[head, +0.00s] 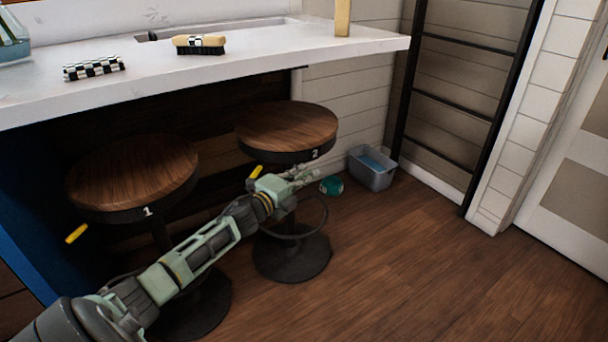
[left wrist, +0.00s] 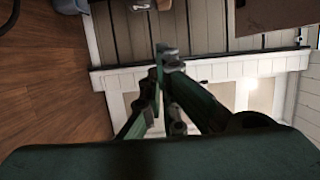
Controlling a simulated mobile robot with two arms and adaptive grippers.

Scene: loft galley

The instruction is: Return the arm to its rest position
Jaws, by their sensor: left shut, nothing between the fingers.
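My left arm reaches in from the lower left in the head view, in front of the two stools. My left gripper (head: 300,176) is at its end, beside the front edge of stool 2 (head: 287,127) and below its seat. In the left wrist view the fingers of the gripper (left wrist: 163,60) are close together, with nothing between them. My right gripper does not show in either view.
Stool 1 (head: 133,172) stands left of stool 2. The white counter (head: 260,60) holds a brush (head: 199,43) and a checkered cloth (head: 94,67). A grey bin (head: 372,168) and a teal round thing (head: 331,186) are on the floor. Open floor (head: 450,280) lies to the right.

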